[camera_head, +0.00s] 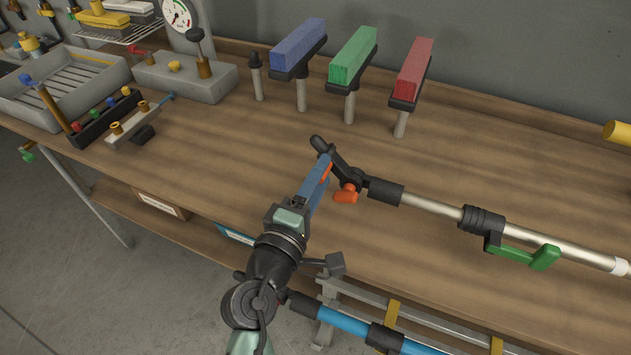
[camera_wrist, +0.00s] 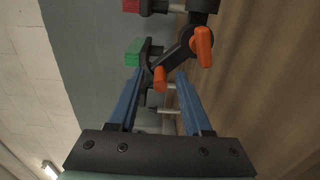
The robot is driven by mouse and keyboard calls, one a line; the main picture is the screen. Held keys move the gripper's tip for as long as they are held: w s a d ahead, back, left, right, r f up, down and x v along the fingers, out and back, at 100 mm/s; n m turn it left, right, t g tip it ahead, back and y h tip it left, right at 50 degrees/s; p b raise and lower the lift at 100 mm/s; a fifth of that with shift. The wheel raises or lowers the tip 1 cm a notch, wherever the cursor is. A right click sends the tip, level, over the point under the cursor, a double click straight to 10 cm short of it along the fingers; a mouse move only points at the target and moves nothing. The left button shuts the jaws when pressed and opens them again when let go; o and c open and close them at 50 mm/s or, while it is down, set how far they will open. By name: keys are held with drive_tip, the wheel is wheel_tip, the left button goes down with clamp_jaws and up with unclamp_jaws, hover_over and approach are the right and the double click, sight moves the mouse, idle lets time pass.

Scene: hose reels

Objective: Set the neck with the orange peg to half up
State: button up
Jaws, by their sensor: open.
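The neck (camera_head: 335,160) is a short black arm at the left end of a metal pole, angled up and left from a dark joint (camera_wrist: 187,45). One orange peg (camera_wrist: 160,78) stands on the neck, and a second orange handle (camera_head: 346,196) sits at the joint; it also shows in the wrist view (camera_wrist: 203,46). My gripper (camera_head: 323,163) has blue fingers and is at the neck. In the wrist view my gripper (camera_wrist: 161,76) is open, with the neck's peg between the fingertips. Whether either finger touches it I cannot tell.
The pole (camera_head: 430,204) runs right above the bench, with a green lever (camera_head: 525,256). Blue (camera_head: 298,47), green (camera_head: 353,55) and red (camera_head: 414,69) blocks stand on posts behind. A grey tray (camera_head: 62,85) and a gauge (camera_head: 178,16) are at left. The bench (camera_head: 215,150) is clear mid-left.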

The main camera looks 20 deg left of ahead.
drive_tip(key=s+b, duration=0.2)
drive_tip(key=s, duration=1.1)
drive_tip(key=shift+a, duration=0.2)
drive_tip(key=w+d+r+m+t, duration=0.1)
drive_tip(key=w+d+r+m, duration=0.25)
drive_tip(key=r, duration=0.45)
drive_tip(key=w+d+r+m+t+h, duration=0.1)
drive_tip(key=w+d+r+m+t, duration=0.15)
drive_tip(key=r+m, duration=0.45)
drive_tip(key=w+d+r+m+t, duration=0.1)
drive_tip(key=w+d+r+m, duration=0.2)
drive_tip(key=r, duration=0.7)
drive_tip(key=s+d+r+m+t+p, duration=0.1)
drive_tip(key=r+p, duration=0.3)
drive_tip(key=r, duration=0.6)
drive_tip(key=s+d+r+m+t+y+p, duration=0.1)
drive_tip(key=s+d+r+t+p, duration=0.1)
drive_tip(key=r, duration=0.8)
drive_tip(key=s+d+r+m+t+p, duration=0.2)
drive_tip(key=s+r+p, duration=0.2)
drive_tip(key=r, duration=0.6)
drive_tip(key=shift+s+d+r+y+p, duration=0.2)
drive_tip(key=shift+s+d+y+p, duration=0.15)
drive_tip(key=shift+p, duration=0.65)
